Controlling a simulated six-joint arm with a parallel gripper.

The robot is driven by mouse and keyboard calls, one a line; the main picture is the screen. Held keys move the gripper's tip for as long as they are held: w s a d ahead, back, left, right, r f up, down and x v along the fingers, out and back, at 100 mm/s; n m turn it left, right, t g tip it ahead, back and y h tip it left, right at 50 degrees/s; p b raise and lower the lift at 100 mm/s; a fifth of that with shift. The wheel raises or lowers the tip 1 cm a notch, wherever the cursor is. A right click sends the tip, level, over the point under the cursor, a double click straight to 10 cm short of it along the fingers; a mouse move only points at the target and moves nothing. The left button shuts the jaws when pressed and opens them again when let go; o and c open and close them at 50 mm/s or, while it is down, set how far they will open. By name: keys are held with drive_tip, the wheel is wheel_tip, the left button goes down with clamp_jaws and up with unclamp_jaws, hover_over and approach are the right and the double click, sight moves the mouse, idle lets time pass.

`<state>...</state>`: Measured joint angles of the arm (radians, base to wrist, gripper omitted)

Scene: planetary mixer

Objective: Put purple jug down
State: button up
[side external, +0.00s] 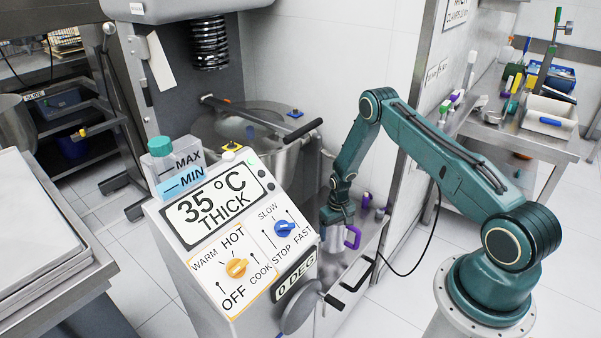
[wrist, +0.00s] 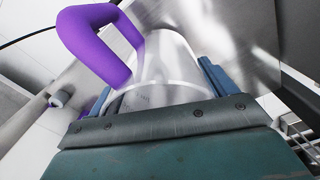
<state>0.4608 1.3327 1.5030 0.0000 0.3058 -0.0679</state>
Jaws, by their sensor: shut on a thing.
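The purple jug (side external: 333,239) is a clear vessel with a purple handle, low over the narrow steel shelf (side external: 345,277) right of the control panel. My gripper (side external: 337,217) points down and is shut on the jug. In the wrist view the jug's clear body (wrist: 165,75) lies between the blue fingers of my gripper (wrist: 160,85), with its purple handle at upper left. I cannot tell whether the jug's base touches the shelf.
The sloped control panel (side external: 235,230) with knobs stands left of the jug. A steel bowl (side external: 270,140) is behind it. Small purple-topped items (side external: 366,200) stand behind the jug. A bench (side external: 540,115) at right holds several tools.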

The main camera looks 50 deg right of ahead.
drive_tip(key=shift+f, duration=1.3)
drive_tip(key=o, duration=0.9)
drive_tip(key=shift+f, duration=0.15)
drive_tip(key=shift+o, duration=0.2)
wheel_tip(320, 180, up, 12)
drive_tip(key=shift+r, duration=0.25)
